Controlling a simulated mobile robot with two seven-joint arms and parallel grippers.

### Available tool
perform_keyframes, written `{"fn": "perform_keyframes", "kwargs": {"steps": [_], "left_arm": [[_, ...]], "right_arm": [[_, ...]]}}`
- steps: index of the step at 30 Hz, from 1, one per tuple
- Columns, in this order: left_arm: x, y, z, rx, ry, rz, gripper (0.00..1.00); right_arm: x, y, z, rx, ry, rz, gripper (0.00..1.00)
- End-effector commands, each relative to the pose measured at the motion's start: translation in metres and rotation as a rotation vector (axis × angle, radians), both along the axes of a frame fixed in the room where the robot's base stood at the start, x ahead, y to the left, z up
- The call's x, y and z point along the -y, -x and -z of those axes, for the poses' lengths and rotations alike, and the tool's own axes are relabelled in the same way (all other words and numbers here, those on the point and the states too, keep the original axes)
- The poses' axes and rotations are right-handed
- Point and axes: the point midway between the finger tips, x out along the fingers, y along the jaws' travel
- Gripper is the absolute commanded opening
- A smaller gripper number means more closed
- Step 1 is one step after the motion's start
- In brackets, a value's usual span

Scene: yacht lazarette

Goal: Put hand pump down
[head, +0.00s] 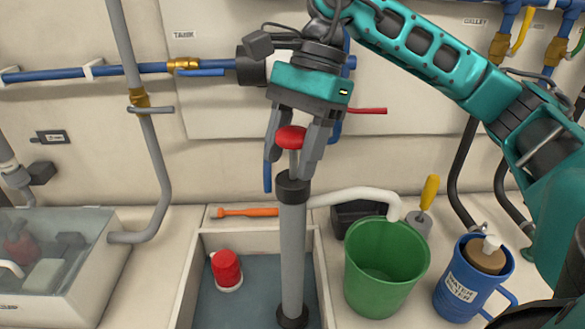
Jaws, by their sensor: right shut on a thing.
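The hand pump (292,245) is a long grey tube with black end collars, a red knob (291,138) on top and a white curved spout (360,196). It stands nearly upright, with its black foot in a pale open bin (314,242) with a dark blue-grey floor. I cannot tell whether the foot touches that floor. My right gripper (292,150) comes from above and is shut on the pump at its red knob. The spout's end is over the rim of a green bucket (385,268). My left gripper is not in view.
A red-and-white object (227,270) sits in the bin. An orange-handled tool (246,212) lies on the back ledge. A blue labelled jug (470,278) and a yellow-handled scraper (428,195) are at the right. A clear-lidded box (45,250) stands left. Pipes line the wall.

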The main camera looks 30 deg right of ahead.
Motion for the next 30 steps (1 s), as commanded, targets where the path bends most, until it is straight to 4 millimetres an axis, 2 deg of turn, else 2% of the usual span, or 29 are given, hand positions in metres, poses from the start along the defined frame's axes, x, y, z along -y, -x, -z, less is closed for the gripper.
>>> {"fn": "perform_keyframes", "kwargs": {"steps": [3, 6, 19, 20, 27, 30], "left_arm": [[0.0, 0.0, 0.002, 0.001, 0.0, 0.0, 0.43], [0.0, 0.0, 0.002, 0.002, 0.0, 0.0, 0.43], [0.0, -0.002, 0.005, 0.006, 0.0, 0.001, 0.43], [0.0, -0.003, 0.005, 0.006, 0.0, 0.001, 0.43], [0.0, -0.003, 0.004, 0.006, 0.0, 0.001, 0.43], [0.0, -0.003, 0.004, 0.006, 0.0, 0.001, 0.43]], "right_arm": [[0.001, 0.001, 0.019, -0.003, 0.001, 0.001, 0.0], [0.0, 0.0, 0.028, 0.0, 0.0, 0.001, 0.0], [0.0, 0.0, 0.035, 0.001, -0.001, 0.0, 0.0], [0.0, 0.0, 0.035, -0.001, 0.0, 0.001, 0.53], [0.0, 0.0, 0.034, -0.001, 0.001, 0.001, 0.76], [0.0, 0.0, 0.034, -0.001, 0.001, 0.001, 0.78]]}}
